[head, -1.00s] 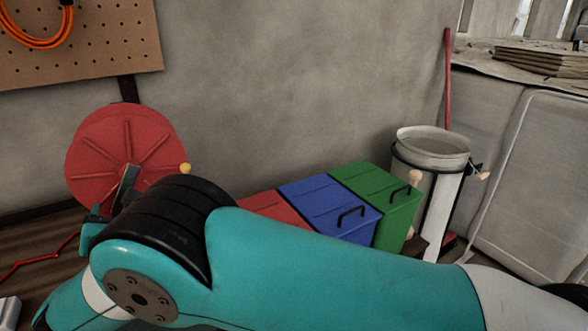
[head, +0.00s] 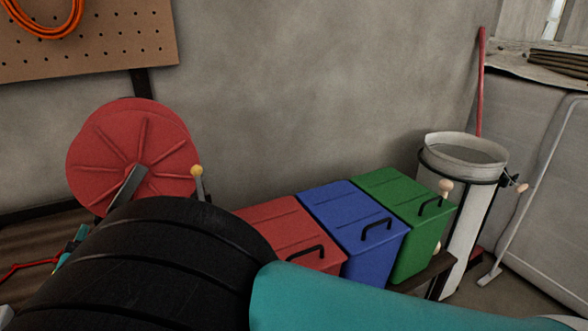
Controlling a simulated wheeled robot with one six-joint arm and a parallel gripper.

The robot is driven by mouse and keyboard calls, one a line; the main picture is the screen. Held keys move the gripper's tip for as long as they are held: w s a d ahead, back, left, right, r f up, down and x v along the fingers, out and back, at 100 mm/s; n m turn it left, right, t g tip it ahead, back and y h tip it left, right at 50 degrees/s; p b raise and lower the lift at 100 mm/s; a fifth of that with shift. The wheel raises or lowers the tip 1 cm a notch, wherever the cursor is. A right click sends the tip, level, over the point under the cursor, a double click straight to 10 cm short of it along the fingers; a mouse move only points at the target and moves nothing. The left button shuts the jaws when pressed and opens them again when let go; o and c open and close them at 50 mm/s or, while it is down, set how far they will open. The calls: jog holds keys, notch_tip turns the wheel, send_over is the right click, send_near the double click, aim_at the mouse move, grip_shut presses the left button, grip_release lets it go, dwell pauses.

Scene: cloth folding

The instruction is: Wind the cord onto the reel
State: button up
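The red reel (head: 110,160) stands upright at the left, in front of the wall. A grey crank arm (head: 124,190) crosses its face near the hub. A yellow-tipped knob (head: 197,172) stands just right of the reel. The red cord (head: 30,264) runs along the dark floor at the lower left. My arm fills the lower middle and hides the reel's lower part. A small teal part, likely of my arm, shows at the far left; my gripper's fingers cannot be made out.
Red (head: 290,232), blue (head: 352,218) and green (head: 405,200) lidded bins stand right of the reel. A white cylindrical bin (head: 470,200) and a red pole (head: 480,80) are farther right. A pegboard (head: 120,45) holds an orange coil (head: 45,25).

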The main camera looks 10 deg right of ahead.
jog(key=s+d+b, duration=0.1)
jog(key=s+d, duration=0.1)
jog(key=s, duration=0.7)
jog(key=w+d+m+h, duration=0.1)
jog(key=w+d, duration=0.1)
jog(key=w+d+m+g+h+p, duration=0.1)
jog(key=w+d, duration=0.1)
jog(key=w+d+m+g+h+p, duration=0.1)
jog(key=w+d+m, duration=0.1)
jog(key=d, duration=0.1)
jog(key=shift+w+r, duration=0.2)
jog(key=shift+w, duration=0.1)
jog(key=w+d+r+m+g+h+p, duration=0.1)
jog(key=d+r+m+g+p, duration=0.25)
jog(key=d+m+g, duration=0.35)
jog(key=w+d+r+m+g+p, duration=0.1)
jog(key=d+r+m+g+p, duration=0.2)
jog(key=d, duration=0.7)
jog(key=s+d+r+m+g+y+p, duration=0.2)
jog(key=s+d+r+m+g+p, duration=0.1)
jog(key=s+d+r+m, duration=0.3)
jog(key=s+r, duration=0.1)
jog(key=s, duration=0.1)
jog(key=shift+s+d+p, duration=0.25)
jog(key=shift+s+p, duration=0.05)
jog(key=shift+p, duration=0.05)
jog(key=shift+r, duration=0.1)
